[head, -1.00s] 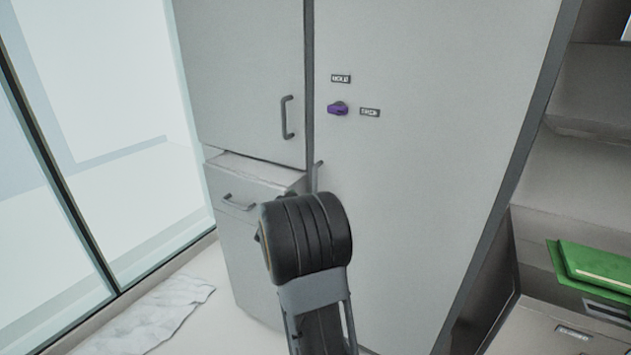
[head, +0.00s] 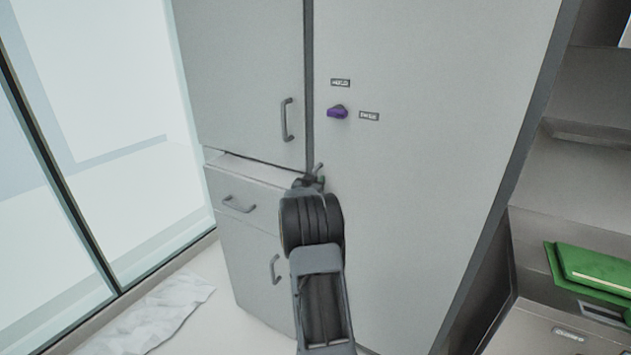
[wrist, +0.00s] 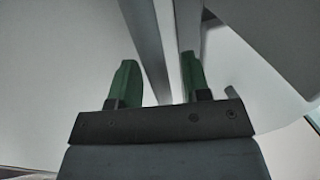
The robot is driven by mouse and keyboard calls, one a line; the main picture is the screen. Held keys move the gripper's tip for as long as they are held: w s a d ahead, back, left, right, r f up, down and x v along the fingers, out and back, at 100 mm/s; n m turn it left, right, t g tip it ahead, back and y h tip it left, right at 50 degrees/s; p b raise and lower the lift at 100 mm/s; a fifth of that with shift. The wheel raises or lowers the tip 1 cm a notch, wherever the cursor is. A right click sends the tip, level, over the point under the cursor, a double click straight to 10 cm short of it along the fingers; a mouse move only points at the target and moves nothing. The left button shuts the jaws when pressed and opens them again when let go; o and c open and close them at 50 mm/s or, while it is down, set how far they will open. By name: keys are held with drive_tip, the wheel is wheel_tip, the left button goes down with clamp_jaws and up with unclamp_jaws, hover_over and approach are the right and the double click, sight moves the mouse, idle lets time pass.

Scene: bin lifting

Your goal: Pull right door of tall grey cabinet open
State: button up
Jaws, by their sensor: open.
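The tall grey cabinet's right door (head: 430,150) is the wide flat panel with a purple knob (head: 337,112) and small labels. It looks closed. The top of its handle (head: 319,169) shows near the door's left edge; the lower part is hidden behind my arm. My gripper (head: 311,182) is at this handle in the head view, mostly hidden by my wrist. In the wrist view my gripper (wrist: 158,78) is open, with two green fingers apart. A grey bar passes close to the right finger; I cannot tell whether it lies between the fingers or touches them.
The left upper door (head: 240,70) with its handle and a slightly protruding drawer (head: 245,205) are left of my gripper. A glass wall (head: 90,120) stands at the left. Crumpled white sheet (head: 150,315) lies on the floor.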

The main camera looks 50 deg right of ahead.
clamp_jaws()
idle(0.4)
